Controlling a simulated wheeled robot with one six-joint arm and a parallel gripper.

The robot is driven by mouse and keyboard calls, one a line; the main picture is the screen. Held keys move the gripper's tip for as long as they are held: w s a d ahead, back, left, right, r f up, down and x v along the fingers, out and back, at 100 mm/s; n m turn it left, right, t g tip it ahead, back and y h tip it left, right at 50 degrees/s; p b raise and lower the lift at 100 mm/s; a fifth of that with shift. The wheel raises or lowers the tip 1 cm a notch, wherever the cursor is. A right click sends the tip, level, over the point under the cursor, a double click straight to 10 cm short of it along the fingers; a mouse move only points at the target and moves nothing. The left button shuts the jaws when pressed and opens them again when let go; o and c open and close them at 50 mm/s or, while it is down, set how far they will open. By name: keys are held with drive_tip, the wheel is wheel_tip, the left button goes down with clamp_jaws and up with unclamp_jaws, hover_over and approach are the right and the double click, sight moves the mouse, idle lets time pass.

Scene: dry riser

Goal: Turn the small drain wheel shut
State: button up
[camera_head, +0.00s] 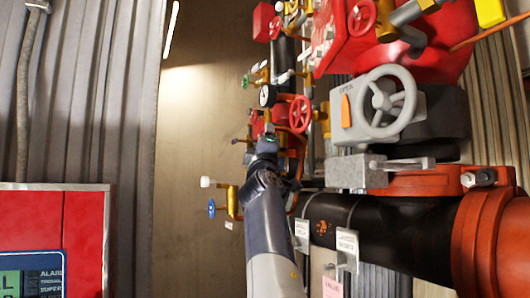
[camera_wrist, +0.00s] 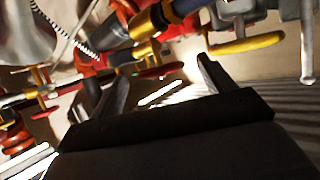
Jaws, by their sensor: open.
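Several small handwheels show in the head view, and no readable label tells which is the drain wheel. A small blue wheel (camera_head: 211,208) sits low on a brass valve, left of my arm. Yellow and red wheels and pipes lie beyond the fingertips there. In the head view my arm reaches up among the valves, and the fingertips are hard to make out.
A large grey handwheel (camera_head: 387,102) and a red wheel (camera_head: 300,114) are right of my arm. A thick black pipe (camera_head: 385,232) with an orange coupling (camera_head: 490,245) runs low on the right. A red cabinet (camera_head: 84,225) stands at left. Bare wall lies between.

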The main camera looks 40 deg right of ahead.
drive_tip(key=b+v, duration=0.3)
drive_tip(key=v, duration=0.2)
drive_tip(key=shift+s+a+f, duration=0.15)
drive_tip(key=shift+s+a, duration=0.05)
drive_tip(key=shift+c, duration=0.3)
